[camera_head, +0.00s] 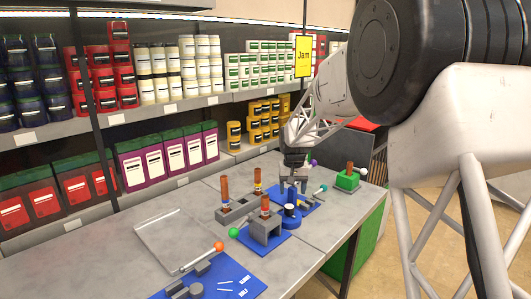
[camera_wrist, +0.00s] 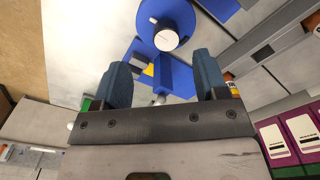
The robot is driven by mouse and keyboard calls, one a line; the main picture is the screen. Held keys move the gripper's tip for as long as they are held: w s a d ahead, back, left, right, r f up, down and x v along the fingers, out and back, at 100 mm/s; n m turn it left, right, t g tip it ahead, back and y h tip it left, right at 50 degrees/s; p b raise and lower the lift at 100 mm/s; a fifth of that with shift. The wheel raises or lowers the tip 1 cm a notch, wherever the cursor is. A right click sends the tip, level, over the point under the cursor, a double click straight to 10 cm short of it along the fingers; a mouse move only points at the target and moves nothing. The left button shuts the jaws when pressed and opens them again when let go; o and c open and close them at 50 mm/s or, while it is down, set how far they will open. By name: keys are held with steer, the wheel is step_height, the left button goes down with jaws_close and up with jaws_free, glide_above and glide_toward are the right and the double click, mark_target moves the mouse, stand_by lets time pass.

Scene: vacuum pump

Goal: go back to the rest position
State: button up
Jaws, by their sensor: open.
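My gripper (camera_head: 294,184) points down above the far middle of the grey worktable (camera_head: 318,222). In the wrist view my gripper (camera_wrist: 163,78) has its two dark blue fingers well apart, with nothing held between them. A round blue part with a white-topped post (camera_head: 291,212) stands on the table just below and in front of my gripper. In the wrist view the same blue part (camera_wrist: 182,12) shows beyond the fingertips, apart from them. A blue and yellow piece (camera_wrist: 146,62) shows between it and the fingers. My arm covers part of the right side.
A grey block with a red-brown cylinder (camera_head: 266,229) stands on a blue plate. A dark holder (camera_head: 238,211) is behind it. A green block (camera_head: 348,181) stands at the right. A pale tray (camera_head: 174,240) and a blue board (camera_head: 235,277) lie nearer. Stocked shelves (camera_head: 170,106) line the back.

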steer(key=s+d+r, duration=0.1)
steer(key=s+r, duration=0.3)
steer(key=s, duration=0.4)
steer(key=s+d+r+t, duration=0.1)
steer(key=s+d+r, duration=0.15)
steer(key=s, duration=0.55)
steer(key=s+d+r, duration=0.1)
steer(key=s+r, duration=0.3)
steer(key=s, duration=0.4)
steer(key=s+d+f, duration=0.1)
steer(key=s, duration=1.2)
steer(key=s+d+f+t, duration=0.1)
steer(key=s+f, duration=0.1)
steer(key=s, duration=1.2)
steer(key=shift+d, duration=0.2)
